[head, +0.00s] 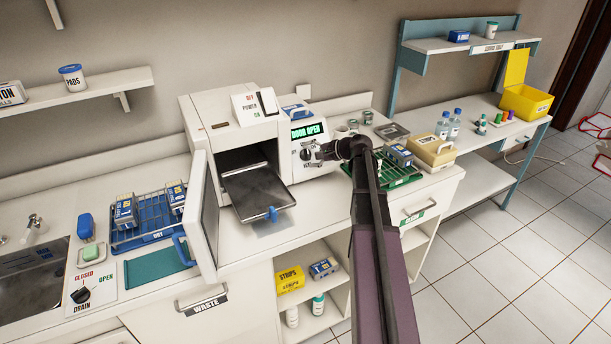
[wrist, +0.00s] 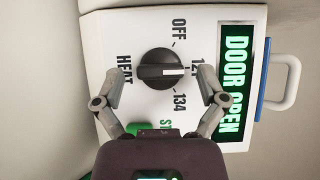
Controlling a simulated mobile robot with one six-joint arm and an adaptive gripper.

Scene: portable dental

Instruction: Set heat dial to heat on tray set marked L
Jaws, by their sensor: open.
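The heat dial (wrist: 160,70) is a dark round knob on the white panel of the steriliser (head: 215,125). Its white mark points right in the wrist view, to the side of the 121 and 134 labels, away from HEAT (wrist: 124,69). My gripper (wrist: 162,84) is open, one fingertip on each side of the knob; I cannot tell whether they touch it. In the head view my gripper (head: 326,153) is at the panel and partly covers the dial. The display (head: 306,131) reads DOOR OPEN. I cannot make out an L on any tray set.
The steriliser door (head: 203,215) stands open, with a metal tray (head: 258,190) pulled partly out. A blue rack (head: 148,232) with blue-and-white boxes stands left. A green rack (head: 400,181) and a beige box (head: 432,150) stand right of my arm.

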